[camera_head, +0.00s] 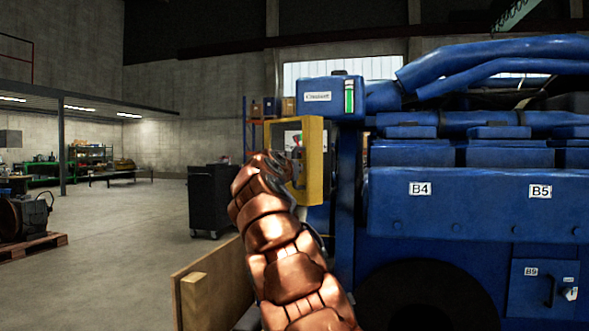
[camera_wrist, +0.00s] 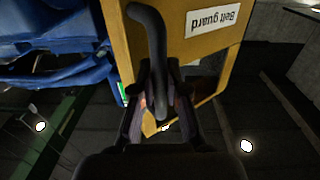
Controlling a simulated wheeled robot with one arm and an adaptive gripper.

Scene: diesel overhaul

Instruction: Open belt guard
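The belt guard is a yellow frame (camera_head: 315,160) with an open middle, at the left end of the blue engine in the head view. In the wrist view its yellow face (camera_wrist: 190,45) carries an upside-down "Belt guard" label (camera_wrist: 212,18). A dark curved handle (camera_wrist: 155,40) stands out from it. My gripper (camera_wrist: 159,68) has its fingers closed in on both sides of the handle, with the bar between them. In the head view my copper-coloured arm reaches up to the guard and mostly hides the gripper.
The blue engine (camera_head: 470,205) fills the right side, with panels marked B4, B5 and B9. A wooden board (camera_head: 215,285) stands low beside my arm. A dark cabinet (camera_head: 210,200) stands behind. The floor to the left (camera_head: 125,235) is largely clear.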

